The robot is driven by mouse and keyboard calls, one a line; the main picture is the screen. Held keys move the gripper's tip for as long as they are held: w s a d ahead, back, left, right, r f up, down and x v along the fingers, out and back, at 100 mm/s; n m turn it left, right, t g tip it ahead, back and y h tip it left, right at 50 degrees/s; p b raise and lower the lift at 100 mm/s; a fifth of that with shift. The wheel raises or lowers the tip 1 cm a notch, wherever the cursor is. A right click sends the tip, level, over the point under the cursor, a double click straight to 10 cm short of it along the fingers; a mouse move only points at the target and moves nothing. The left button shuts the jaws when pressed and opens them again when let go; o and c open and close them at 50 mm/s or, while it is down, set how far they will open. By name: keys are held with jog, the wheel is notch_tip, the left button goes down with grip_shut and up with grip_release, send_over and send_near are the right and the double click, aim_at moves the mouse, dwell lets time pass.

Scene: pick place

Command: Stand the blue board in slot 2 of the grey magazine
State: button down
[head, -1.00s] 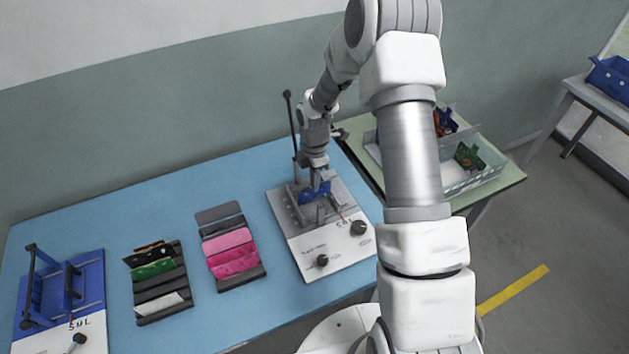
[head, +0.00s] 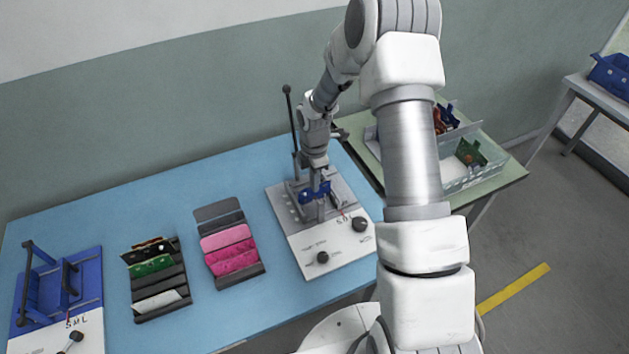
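The blue board (head: 310,194) is at the grey test fixture (head: 290,207) on the right of the blue table. My gripper (head: 318,184) points down right at the board. The fingers are small and partly hidden, so I cannot tell whether they are shut on it, or whether the board rests in the fixture or sits just above it. Two slotted racks stand to the left. A dark grey one (head: 163,284) holds a black board, a green board and a white piece. Another grey one (head: 228,218) holds pink pieces. I cannot tell which is the magazine, and slot numbers are unreadable.
The fixture's black lever (head: 291,125) stands upright behind my gripper. A blue fixture (head: 62,290) stands at the far left. A clear bin (head: 478,178) with boards is on the green table at right. Blue table surface between the racks and the grey fixture is clear.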

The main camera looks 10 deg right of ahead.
dwell(0.3)
jog(key=c, duration=1)
grip_release()
jog(key=shift+c, duration=1)
jog(key=shift+r, duration=0.1)
jog(key=shift+r+p, duration=2.7)
jog(key=shift+r, duration=1.2)
jog(key=shift+r, duration=0.1)
